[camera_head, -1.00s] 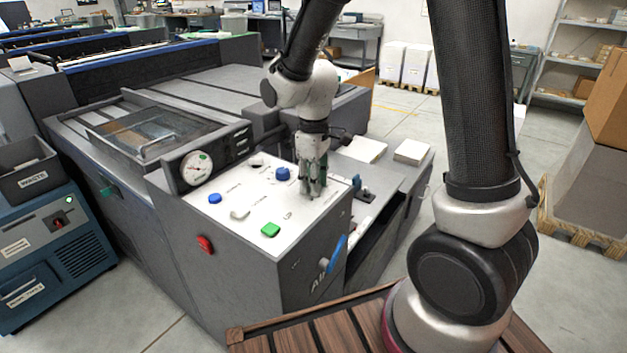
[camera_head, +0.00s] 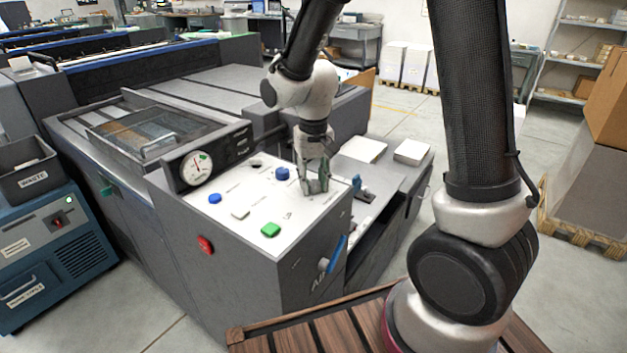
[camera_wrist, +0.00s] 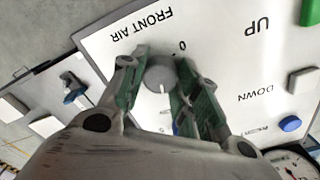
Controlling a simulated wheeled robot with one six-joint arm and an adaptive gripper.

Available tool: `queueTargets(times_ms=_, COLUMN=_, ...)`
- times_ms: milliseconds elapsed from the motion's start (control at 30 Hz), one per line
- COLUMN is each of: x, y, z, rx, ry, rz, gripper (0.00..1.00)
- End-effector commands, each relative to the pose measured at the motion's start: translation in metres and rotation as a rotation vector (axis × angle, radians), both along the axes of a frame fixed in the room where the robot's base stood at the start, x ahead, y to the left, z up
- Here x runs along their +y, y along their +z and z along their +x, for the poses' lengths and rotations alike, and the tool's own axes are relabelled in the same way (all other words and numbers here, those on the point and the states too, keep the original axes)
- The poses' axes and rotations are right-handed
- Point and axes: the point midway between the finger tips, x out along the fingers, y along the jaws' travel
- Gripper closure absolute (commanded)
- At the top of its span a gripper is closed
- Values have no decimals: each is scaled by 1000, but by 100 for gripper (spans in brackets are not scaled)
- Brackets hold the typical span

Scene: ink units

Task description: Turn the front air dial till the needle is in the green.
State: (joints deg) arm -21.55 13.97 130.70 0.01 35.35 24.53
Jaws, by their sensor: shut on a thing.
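The front air dial (camera_wrist: 160,74) is a grey round knob on the white panel, beside the printed words FRONT AIR in the wrist view. Its white mark points toward the bottom of that picture. My gripper (camera_wrist: 152,82) is shut on the dial, one green finger on each side. Only part of the gauge (camera_wrist: 296,163) shows in the wrist view.
On the panel (camera_head: 252,195) are blue buttons (camera_head: 282,173), a white button (camera_head: 240,212) and a green button (camera_head: 270,230). A red button (camera_head: 205,244) is on the side. A blue lever (camera_head: 337,252) stands out from the front. Paper stacks (camera_head: 411,151) lie beyond the panel.

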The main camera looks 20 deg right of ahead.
Motion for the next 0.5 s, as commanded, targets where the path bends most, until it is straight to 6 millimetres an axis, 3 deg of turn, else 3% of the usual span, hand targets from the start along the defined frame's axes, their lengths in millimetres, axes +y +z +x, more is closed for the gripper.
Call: queueTargets(times_ms=500, x=0, y=1, z=1, rx=-3, ry=-150, rz=1, gripper=92)
